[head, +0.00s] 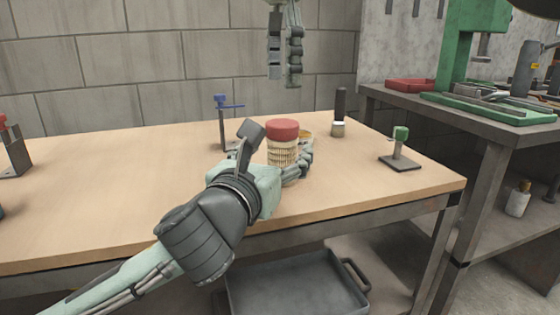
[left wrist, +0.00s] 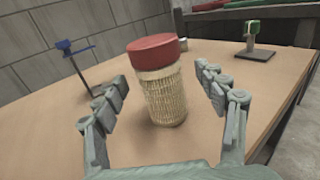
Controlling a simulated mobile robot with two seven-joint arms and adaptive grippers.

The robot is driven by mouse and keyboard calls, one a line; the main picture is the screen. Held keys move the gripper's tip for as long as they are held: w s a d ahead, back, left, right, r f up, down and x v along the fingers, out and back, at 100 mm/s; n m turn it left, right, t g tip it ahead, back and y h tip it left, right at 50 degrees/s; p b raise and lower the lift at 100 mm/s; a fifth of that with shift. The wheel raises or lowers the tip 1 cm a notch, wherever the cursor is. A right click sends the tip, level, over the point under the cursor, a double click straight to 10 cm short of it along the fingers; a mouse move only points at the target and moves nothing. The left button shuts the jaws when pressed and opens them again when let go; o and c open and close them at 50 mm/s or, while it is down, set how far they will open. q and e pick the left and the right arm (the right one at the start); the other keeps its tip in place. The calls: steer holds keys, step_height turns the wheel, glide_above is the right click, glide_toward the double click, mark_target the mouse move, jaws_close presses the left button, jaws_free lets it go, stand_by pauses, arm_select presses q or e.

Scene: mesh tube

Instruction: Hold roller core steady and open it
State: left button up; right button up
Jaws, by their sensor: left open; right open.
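The roller core (head: 283,150) is a beige ribbed mesh cylinder with a red cap (head: 283,127). It stands upright on the workbench, and its ribbed body also shows in the left wrist view (left wrist: 163,95). My left gripper (head: 280,165) is open, with one finger on each side of the core. In the left wrist view gaps show between both fingers and the core. My right gripper (head: 285,80) hangs in the air above and behind the core, pointing down. It is open and holds nothing.
A blue-topped stand (head: 222,120) is left of the core. A dark cylinder (head: 340,105) and a green-topped stand (head: 400,145) are to the right. A grey tray (head: 295,290) is below the wooden bench (head: 110,180). The bench's left middle is clear.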

mark_target(277, 151)
arm_select(q)
steer(key=shift+x, duration=1.5)
steer(key=shift+c, duration=0.4)
jaws_close()
